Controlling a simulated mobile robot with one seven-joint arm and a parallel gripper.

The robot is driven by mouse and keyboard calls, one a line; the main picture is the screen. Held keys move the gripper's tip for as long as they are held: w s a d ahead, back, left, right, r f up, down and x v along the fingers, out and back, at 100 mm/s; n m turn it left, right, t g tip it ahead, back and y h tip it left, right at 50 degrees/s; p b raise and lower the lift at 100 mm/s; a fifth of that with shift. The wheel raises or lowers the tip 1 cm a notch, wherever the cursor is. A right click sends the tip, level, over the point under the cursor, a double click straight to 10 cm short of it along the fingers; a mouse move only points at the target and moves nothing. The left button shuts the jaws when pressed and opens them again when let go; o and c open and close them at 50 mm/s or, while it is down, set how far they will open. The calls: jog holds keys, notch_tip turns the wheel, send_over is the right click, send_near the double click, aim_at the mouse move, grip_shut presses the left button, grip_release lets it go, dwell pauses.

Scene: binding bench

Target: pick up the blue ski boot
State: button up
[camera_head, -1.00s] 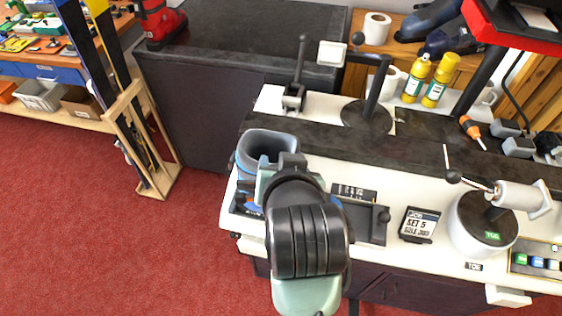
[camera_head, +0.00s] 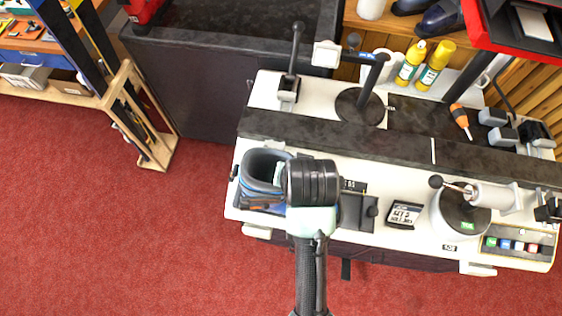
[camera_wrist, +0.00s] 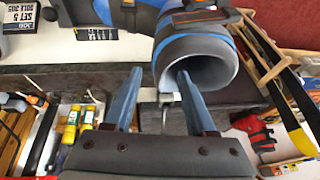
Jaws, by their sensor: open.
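The blue ski boot (camera_head: 262,172) stands on the left part of the white bench, its grey-lined cuff opening facing up. In the wrist view the boot (camera_wrist: 192,48) shows its round cuff with a blue rim and dark strap. My gripper (camera_wrist: 159,74) is open, its two blue-grey fingers apart. The right fingertip overlaps the cuff opening and the left one lies outside the cuff, so the near cuff wall appears between them. I cannot tell whether either finger touches the boot. In the head view my wrist is just right of the boot and hides the fingers.
A job card (camera_head: 404,214) and a round toe clamp (camera_head: 462,212) are to the right on the bench. A black lever post (camera_head: 368,92) and yellow bottles (camera_head: 434,66) stand behind. A wooden ski rack (camera_head: 150,125) is at left. Red floor is clear in front.

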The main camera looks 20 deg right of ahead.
jog(key=shift+x, duration=1)
jog(key=shift+w+d+f+p, duration=0.1)
jog(key=shift+d+f+p, duration=0.05)
jog(key=shift+f+p, duration=0.2)
jog(key=shift+p+x, duration=0.5)
jog(key=shift+x, duration=1.75)
jog(key=shift+c, duration=0.2)
grip_shut()
jog(key=shift+w+r, duration=0.1)
jog(key=shift+r, duration=0.1)
